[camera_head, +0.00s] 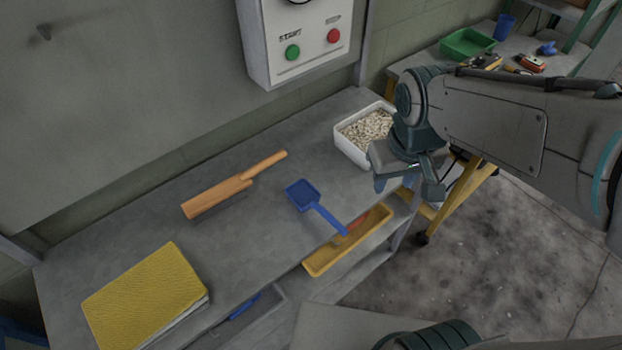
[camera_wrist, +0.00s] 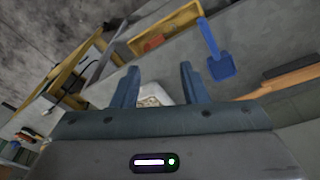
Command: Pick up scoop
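A blue scoop (camera_head: 305,196) lies on the grey workbench, its handle pointing toward the front edge beside a yellow tray. It also shows in the wrist view (camera_wrist: 219,62), to the right of my fingers. My gripper (camera_head: 408,188) is at the right end of the bench, near the white bin, apart from the scoop. In the wrist view my gripper (camera_wrist: 158,82) has its two fingers spread, with nothing held between them. The white bin shows beyond the gap between them.
A white bin (camera_head: 345,143) of pale pieces stands at the bench's right end. A wooden paddle (camera_head: 217,198) lies left of the scoop. A yellow book (camera_head: 145,295) lies at the left. A yellow tray (camera_head: 320,264) is along the front edge. A control box (camera_head: 305,62) hangs behind.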

